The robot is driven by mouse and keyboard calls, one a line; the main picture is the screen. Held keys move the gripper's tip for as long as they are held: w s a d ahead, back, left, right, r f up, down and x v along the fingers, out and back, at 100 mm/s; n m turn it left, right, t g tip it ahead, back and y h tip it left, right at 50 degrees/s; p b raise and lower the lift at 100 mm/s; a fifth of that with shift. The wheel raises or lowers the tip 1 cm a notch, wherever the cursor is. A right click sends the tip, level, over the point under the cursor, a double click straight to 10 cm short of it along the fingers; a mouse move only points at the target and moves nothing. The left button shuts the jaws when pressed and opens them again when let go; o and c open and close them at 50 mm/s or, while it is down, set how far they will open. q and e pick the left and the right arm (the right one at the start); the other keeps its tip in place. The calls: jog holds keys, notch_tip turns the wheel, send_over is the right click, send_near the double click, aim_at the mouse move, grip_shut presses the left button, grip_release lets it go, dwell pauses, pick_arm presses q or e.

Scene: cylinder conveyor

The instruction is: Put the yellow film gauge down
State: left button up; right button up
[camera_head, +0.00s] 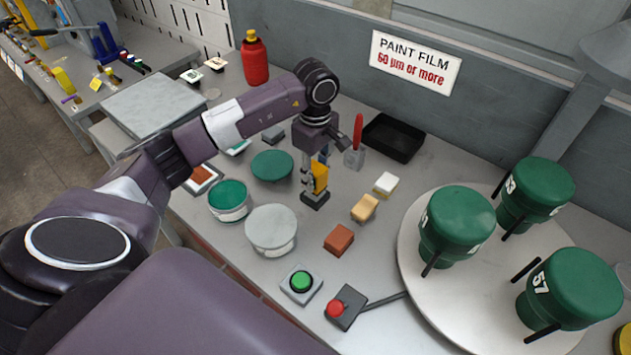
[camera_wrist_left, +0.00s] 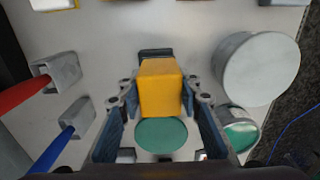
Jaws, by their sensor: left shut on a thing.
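The yellow film gauge (camera_head: 320,178) is a small upright yellow block over a dark foot on the grey bench. My left gripper (camera_head: 315,172) is shut on it, with its fingers pointing down. In the left wrist view the yellow film gauge (camera_wrist_left: 161,88) sits between the two fingers of the left gripper (camera_wrist_left: 160,100). The dark foot (camera_head: 315,200) appears at or very close to the bench top; I cannot tell whether it touches. My right gripper is not in view.
A grey-lidded tin (camera_head: 271,228), a green lid (camera_head: 272,165) and an orange-brown block (camera_head: 339,240) stand around the gauge. A tan block (camera_head: 364,208), red-handled tool (camera_head: 357,132) and black tray (camera_head: 393,138) are nearby. A round turntable (camera_head: 425,290) carries green pots.

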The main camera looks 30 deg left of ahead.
aim_at(316, 185)
pick_arm(q)
notch_tip(316, 185, down, 3)
jog(key=shift+f+p, duration=0.15)
jog(key=shift+p, duration=0.25)
jog(key=shift+f, duration=0.1)
jog(key=shift+f+b, duration=0.15)
jog(key=shift+b, duration=0.2)
jog(key=o, duration=1)
